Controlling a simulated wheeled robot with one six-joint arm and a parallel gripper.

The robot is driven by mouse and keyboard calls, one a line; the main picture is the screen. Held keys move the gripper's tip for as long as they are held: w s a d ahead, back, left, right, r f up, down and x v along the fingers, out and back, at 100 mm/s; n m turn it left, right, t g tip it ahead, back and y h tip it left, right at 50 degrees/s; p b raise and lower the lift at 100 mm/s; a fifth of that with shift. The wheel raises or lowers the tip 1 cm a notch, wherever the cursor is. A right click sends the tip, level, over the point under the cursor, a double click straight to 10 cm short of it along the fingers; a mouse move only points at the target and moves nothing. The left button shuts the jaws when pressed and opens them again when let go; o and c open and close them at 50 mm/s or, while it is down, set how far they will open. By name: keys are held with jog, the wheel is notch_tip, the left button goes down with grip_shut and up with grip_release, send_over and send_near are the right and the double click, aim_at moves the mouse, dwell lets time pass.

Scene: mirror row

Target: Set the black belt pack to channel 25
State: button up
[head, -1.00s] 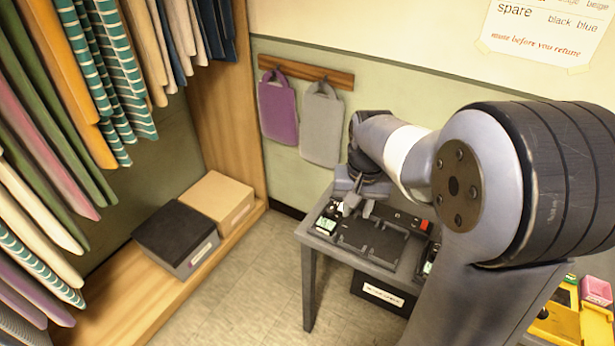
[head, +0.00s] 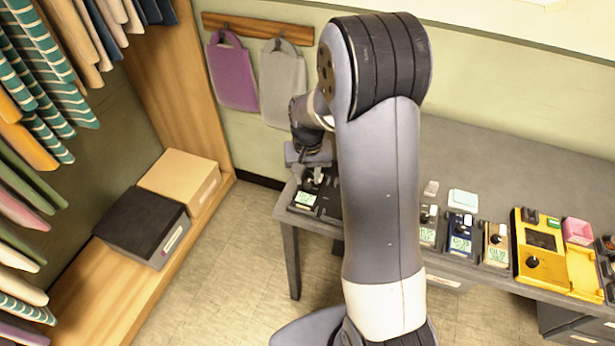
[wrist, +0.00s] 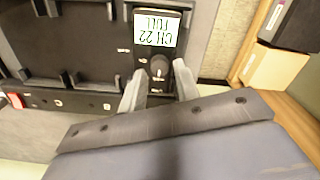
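The black belt pack (wrist: 165,52) sits at the end of a dark rack in the wrist view. Its lit screen (wrist: 157,28) appears upside down and reads CH 22 and FULL. A round black knob (wrist: 159,66) is below the screen in the picture. My gripper (wrist: 160,75) is open, with one finger on each side of the knob's end of the pack. I cannot tell whether the fingers touch it. In the head view the pack (head: 305,200) is at the table's left end, with my gripper (head: 313,177) just above it.
The rack (wrist: 65,45) has empty bays beside the pack. On the table to the right are a blue belt pack (head: 460,237), a beige one (head: 496,246) and a yellow device (head: 541,250). My arm hides the table's middle. Boxes (head: 145,228) stand on a low shelf at left.

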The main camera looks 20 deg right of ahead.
jog(key=shift+f, duration=0.7)
jog(key=shift+c, duration=0.4)
grip_shut()
jog(key=shift+m, duration=0.7)
jog(key=m+b, duration=0.1)
jog(key=m, duration=0.1)
jog(key=shift+m, duration=0.3)
jog(key=shift+m+b, duration=0.45)
jog(key=shift+m, duration=1.55)
